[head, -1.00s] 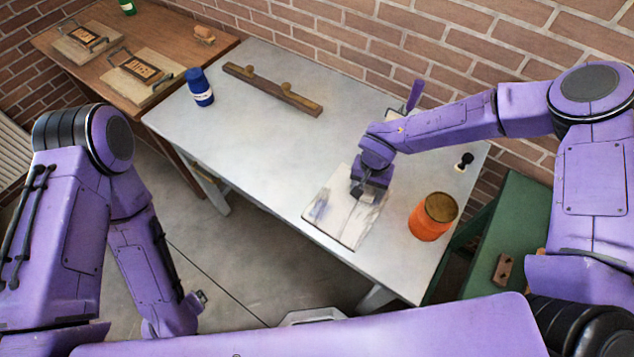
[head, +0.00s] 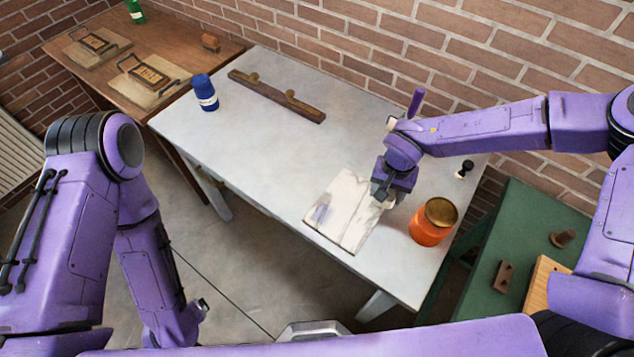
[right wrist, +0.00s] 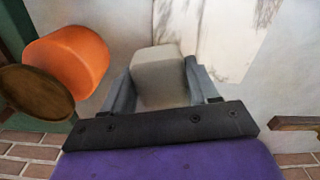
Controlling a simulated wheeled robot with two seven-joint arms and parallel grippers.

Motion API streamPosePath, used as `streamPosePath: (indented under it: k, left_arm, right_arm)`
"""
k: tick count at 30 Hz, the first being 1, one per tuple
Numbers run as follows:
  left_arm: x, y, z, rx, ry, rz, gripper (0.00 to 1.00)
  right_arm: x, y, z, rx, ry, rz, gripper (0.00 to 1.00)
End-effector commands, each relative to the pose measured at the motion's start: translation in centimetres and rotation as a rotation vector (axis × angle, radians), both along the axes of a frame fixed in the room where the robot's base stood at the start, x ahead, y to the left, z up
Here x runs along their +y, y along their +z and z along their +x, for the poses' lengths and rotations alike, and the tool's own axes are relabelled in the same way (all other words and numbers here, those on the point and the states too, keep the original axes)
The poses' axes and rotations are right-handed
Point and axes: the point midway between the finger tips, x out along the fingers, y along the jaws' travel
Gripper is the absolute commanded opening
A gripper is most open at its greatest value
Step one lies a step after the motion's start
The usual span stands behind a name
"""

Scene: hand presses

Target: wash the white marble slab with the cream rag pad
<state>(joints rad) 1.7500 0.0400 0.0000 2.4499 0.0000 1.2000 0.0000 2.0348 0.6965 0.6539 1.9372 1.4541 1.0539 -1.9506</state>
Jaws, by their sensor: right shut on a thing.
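The white marble slab (head: 345,225) lies flat near the front right of the grey table. It has a dark purplish smudge toward its left side; dark marks also show on the slab in the right wrist view (right wrist: 228,55). My right gripper (head: 385,198) is at the slab's right edge, shut on the cream rag pad (right wrist: 160,75), a pale block between its fingers. The pad is mostly hidden by the gripper in the head view. Whether it touches the slab is unclear. My left gripper (head: 201,308) hangs low over the floor, away from the table; its jaws are too small to read.
An orange jar with a brown lid (head: 433,222) stands close to the right of my right gripper. A dark-handled stamp (head: 464,169) is behind it. A blue bottle (head: 204,92) and wooden bar (head: 277,95) sit farther back. The table's left middle is clear.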

Motion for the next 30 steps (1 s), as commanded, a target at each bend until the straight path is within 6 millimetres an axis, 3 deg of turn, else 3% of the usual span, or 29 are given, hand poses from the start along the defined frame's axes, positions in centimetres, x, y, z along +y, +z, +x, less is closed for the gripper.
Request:
streamPosePath:
  k: [12,30]
  left_arm:
    - [0.0,0.0,0.0,0.0,0.0,0.0,0.94]
    - [0.0,0.0,0.0,0.0,0.0,0.0,0.94]
  right_arm:
    - [0.1,3.0,0.1,-0.001,0.003,0.0,0.31]
    - [0.2,3.1,0.1,0.0,0.003,0.0,0.31]
